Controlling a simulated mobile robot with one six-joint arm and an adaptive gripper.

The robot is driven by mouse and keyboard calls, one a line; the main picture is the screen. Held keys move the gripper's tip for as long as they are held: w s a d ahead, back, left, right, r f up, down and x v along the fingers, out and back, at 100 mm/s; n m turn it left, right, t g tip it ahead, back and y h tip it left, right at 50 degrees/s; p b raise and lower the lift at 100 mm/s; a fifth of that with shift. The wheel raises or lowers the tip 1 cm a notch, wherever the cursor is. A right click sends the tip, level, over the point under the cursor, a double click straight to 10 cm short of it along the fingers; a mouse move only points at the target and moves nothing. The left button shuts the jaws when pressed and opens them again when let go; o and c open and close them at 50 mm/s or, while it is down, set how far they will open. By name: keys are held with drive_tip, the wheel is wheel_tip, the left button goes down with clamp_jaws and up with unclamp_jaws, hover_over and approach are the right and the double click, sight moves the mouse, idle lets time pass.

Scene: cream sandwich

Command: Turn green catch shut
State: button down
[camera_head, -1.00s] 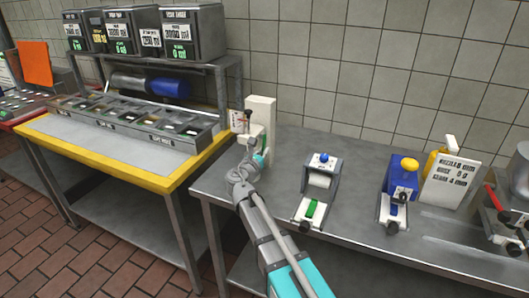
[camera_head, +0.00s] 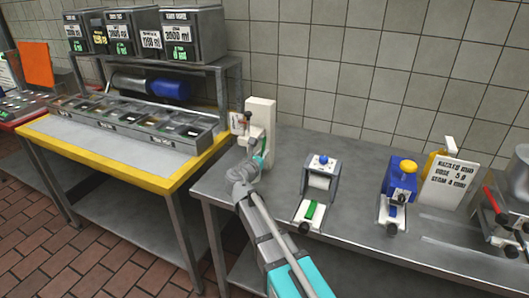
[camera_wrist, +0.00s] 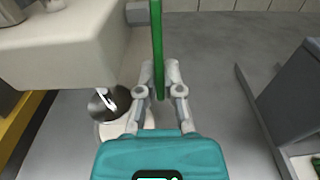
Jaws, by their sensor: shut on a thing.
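The green catch (camera_wrist: 158,45) is a thin green bar that runs upright in the wrist view, beside a white machine body (camera_wrist: 70,45). In the head view, the catch (camera_head: 264,144) is a small green strip on the front of the tall white machine (camera_head: 261,112). My gripper (camera_wrist: 160,82) is shut on the catch, with one finger on each side of its lower end. In the head view, my gripper (camera_head: 258,158) is at the front of the white machine and partly hides it.
A grey press with a white block and green strip (camera_head: 309,211) stands to the right. Beyond it are a blue device with a yellow knob (camera_head: 403,168) and a white sign (camera_head: 450,182). A yellow-edged prep table (camera_head: 110,172) is at the left. Bare steel counter lies between.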

drive_tip(key=g+p, duration=0.1)
drive_tip(key=p, duration=0.2)
drive_tip(key=s+r+g+y+p, duration=0.1)
drive_tip(key=g+p, duration=0.1)
drive_tip(key=s+g+p, duration=0.1)
drive_tip(key=p, duration=0.2)
drive_tip(key=shift+a+r+g+y+p, duration=0.2)
drive_tip(key=shift+a+g+y+p, duration=0.1)
drive_tip(key=shift+g+p, duration=0.1)
drive_tip(key=shift+f, duration=0.1)
drive_tip(key=c, duration=0.8)
unclamp_jaws()
